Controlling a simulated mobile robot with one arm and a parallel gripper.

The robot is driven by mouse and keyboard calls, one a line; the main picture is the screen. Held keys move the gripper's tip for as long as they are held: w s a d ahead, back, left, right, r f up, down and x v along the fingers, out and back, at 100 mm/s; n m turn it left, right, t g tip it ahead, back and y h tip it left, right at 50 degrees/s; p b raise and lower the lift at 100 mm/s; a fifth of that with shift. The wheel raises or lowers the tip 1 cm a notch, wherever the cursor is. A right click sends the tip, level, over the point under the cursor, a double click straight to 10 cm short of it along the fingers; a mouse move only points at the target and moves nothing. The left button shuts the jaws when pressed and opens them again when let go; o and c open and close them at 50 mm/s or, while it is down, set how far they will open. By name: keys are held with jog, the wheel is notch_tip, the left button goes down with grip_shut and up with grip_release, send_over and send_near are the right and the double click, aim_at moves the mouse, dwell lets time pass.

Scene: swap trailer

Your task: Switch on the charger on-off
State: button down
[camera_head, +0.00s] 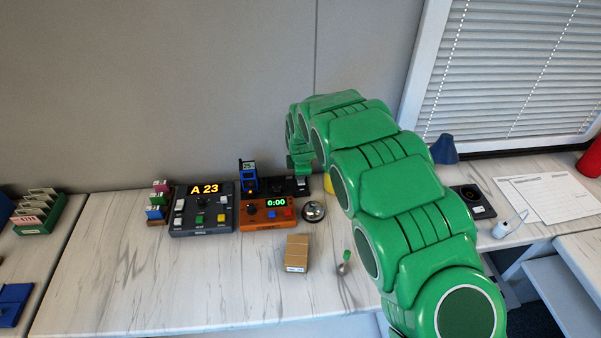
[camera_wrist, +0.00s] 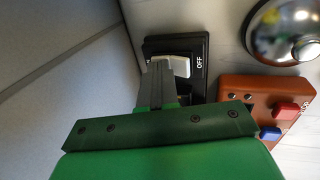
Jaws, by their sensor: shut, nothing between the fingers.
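The charger on-off is a black switch box (camera_wrist: 199,47) with a white rocker (camera_wrist: 178,66) and the word OFF beside it in the wrist view. My gripper (camera_wrist: 160,68) is shut and empty. Its fingertips are at the edge of the white rocker and overlap it in the picture; I cannot tell whether they touch it. In the head view my gripper (camera_head: 302,184) points down beside the black unit.
An orange timer (camera_head: 257,225) reading 0:00 and a chrome bell (camera_head: 313,211) stand close by. A grey panel (camera_head: 202,227) reading A 23 and a blue device (camera_head: 248,181) are left. A cardboard box (camera_head: 296,252) lies in front. The grey wall is close behind.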

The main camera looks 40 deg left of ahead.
jog(key=shift+s+d, duration=0.4)
jog(key=shift+d, duration=0.05)
jog(key=shift+r, duration=0.15)
jog(key=v, duration=1.3)
jog(key=shift+s+d+r, duration=0.3)
jog(key=shift+s+d, duration=0.05)
dwell(0.3)
